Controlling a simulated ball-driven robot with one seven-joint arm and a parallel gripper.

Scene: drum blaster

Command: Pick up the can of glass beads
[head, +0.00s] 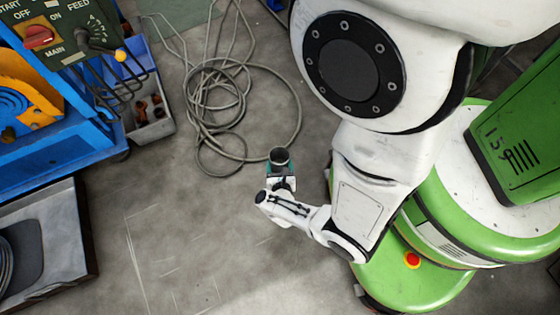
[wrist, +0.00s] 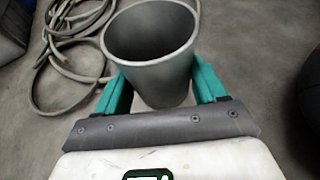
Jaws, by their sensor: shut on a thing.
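The can (head: 279,157) is a grey metal cylinder, open at the top, held above the concrete floor in the middle of the head view. It also shows large in the wrist view (wrist: 152,60), upright or slightly tilted. My gripper (head: 281,172) is shut on the can, with one teal finger on each side of it. The gripper shows in the wrist view too (wrist: 160,92). The inside of the can looks dark grey; I see no beads in it from these angles.
A coiled grey hose (head: 215,105) lies on the floor behind the can. A blue machine with a control panel (head: 70,35) stands at the left, with a grey bin of rusty parts (head: 150,120) beside it. A dark-topped metal platform (head: 70,230) is at lower left. The floor between is clear.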

